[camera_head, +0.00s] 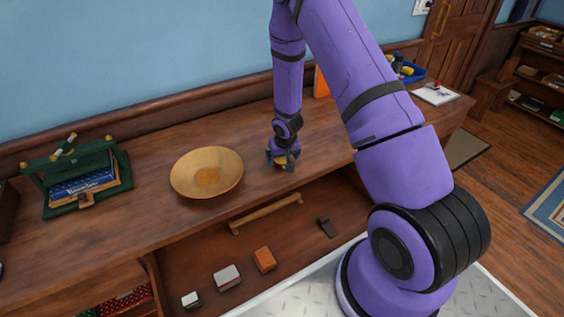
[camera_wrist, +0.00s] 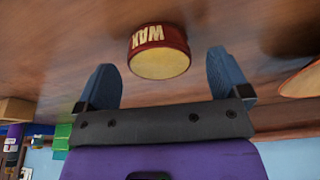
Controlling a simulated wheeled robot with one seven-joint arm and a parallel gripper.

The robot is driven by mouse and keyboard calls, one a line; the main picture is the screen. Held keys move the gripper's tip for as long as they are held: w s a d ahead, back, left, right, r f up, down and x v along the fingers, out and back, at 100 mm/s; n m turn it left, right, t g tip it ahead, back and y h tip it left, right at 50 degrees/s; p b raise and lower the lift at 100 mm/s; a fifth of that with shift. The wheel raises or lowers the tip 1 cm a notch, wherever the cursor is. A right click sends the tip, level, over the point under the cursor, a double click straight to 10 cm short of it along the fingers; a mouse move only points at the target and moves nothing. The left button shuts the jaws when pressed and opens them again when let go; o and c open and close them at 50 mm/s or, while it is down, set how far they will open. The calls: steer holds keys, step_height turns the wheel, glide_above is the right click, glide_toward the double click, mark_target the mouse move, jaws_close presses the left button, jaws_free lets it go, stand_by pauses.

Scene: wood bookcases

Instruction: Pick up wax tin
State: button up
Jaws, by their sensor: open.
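The wax tin (camera_wrist: 158,48) is a short round tin with a dark red side lettered "WAX" and a yellowish top. In the wrist view it sits on the brown wood surface, its lettering upside down, near the fingertips and between their lines. My gripper (camera_wrist: 162,62) is open, with one blue-grey finger on each side of the tin and a visible gap to each. In the head view my gripper (camera_head: 283,158) points down at the desk top, right of the wooden bowl. The tin is mostly hidden there by the fingers.
A shallow wooden bowl (camera_head: 207,185) stands left of my gripper. A green stand with a blue book (camera_head: 82,188) is farther left. Below the desk top (camera_head: 145,210), an open drawer (camera_head: 190,262) holds several small boxes.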

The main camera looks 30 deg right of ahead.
steer(key=shift+w+f, duration=0.15)
steer(key=shift+f, duration=0.45)
steer(key=shift+c, duration=0.2)
steer(key=c, duration=1)
steer(key=shift+r, duration=0.1)
